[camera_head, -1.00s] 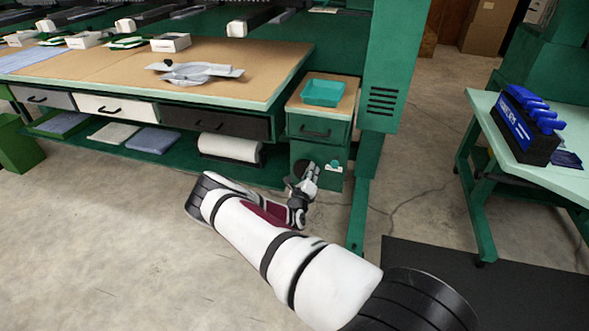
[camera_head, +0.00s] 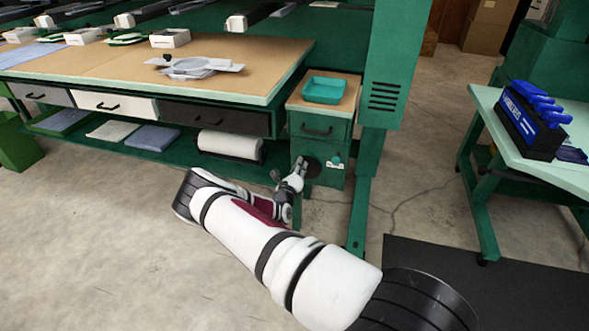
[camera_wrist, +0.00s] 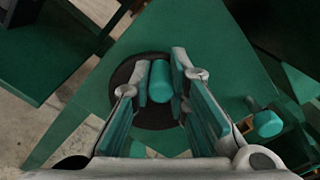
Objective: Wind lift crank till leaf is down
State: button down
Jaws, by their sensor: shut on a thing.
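My gripper (camera_head: 297,168) is at the front of the green cabinet (camera_head: 333,176) at the right end of the long bench. In the wrist view my gripper (camera_wrist: 162,68) is shut on a teal crank handle (camera_wrist: 160,80), with a finger on each side. Behind the handle is a dark round crank disc (camera_wrist: 122,92) on the green panel; the disc also shows in the head view (camera_head: 313,168). The wood-topped leaf (camera_head: 302,99) above the cabinet looks level and close to bench height. It bears a teal tray (camera_head: 323,90).
A second teal knob (camera_head: 336,160) sits right of the disc; it also shows in the wrist view (camera_wrist: 266,124). A green post (camera_head: 366,190) stands close on the right. A side table (camera_head: 500,120) with a blue rack is farther right.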

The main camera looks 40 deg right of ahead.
jog(key=shift+w+a+f, duration=0.1)
jog(key=shift+w+a, duration=0.05)
jog(key=shift+a, duration=0.1)
jog(key=f+b, duration=0.2)
jog(key=w+a+f+b, duration=0.1)
jog(key=f, duration=0.1)
jog(key=s+d+f, duration=0.1)
jog(key=s+d+f+b, duration=0.1)
jog(key=f, duration=0.1)
jog(key=shift+s, duration=0.3)
jog(key=shift+d, duration=0.1)
